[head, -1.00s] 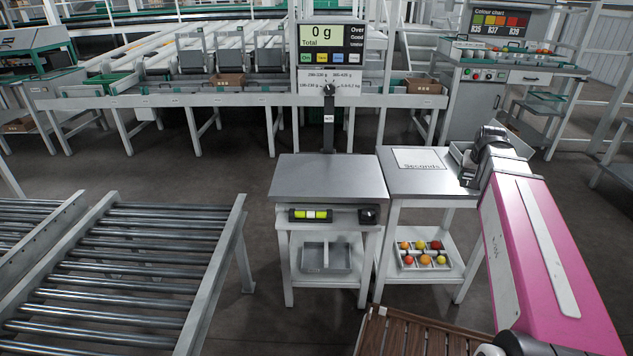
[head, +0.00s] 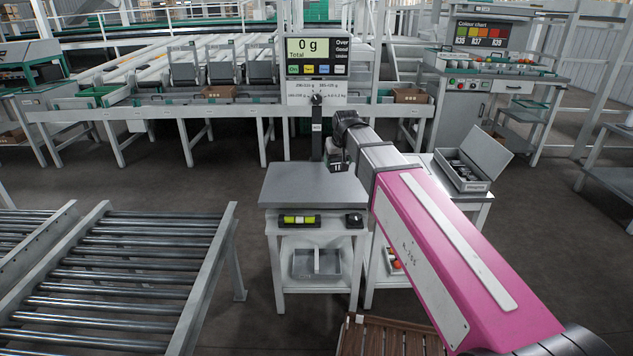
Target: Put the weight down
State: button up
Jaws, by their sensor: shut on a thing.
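My gripper (head: 337,158) is above the back right part of the scale's grey pan (head: 310,188), its jaws pointing down. It is shut on the weight, a small dark piece at the jaw tips that is hard to make out at this size. The weight appears to be above the pan, apart from it. The scale's display (head: 317,45) reads 0 g Total. My pink arm reaches in from the lower right and hides much of the side table.
An open grey case (head: 462,183) with dark contents stands on the side table to the right, lid up. A roller conveyor (head: 140,260) is at left. A lower shelf under the scale holds a grey tray (head: 318,277). The pan looks bare.

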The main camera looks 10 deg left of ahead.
jog(key=s+a+r+n, duration=0.15)
jog(key=s+a, duration=0.25)
jog(key=a, duration=0.7)
send_over(315, 178)
jog(key=s, duration=0.1)
jog(key=shift+y, duration=0.4)
jog(key=f, duration=0.4)
jog(key=d+f, duration=0.1)
jog(key=f, duration=0.2)
jog(key=shift+s, duration=0.1)
jog(key=shift+f, duration=2)
jog(key=o, duration=1.6)
jog(key=shift+f, duration=0.15)
jog(key=v, duration=1.2)
jog(key=shift+r, duration=0.25)
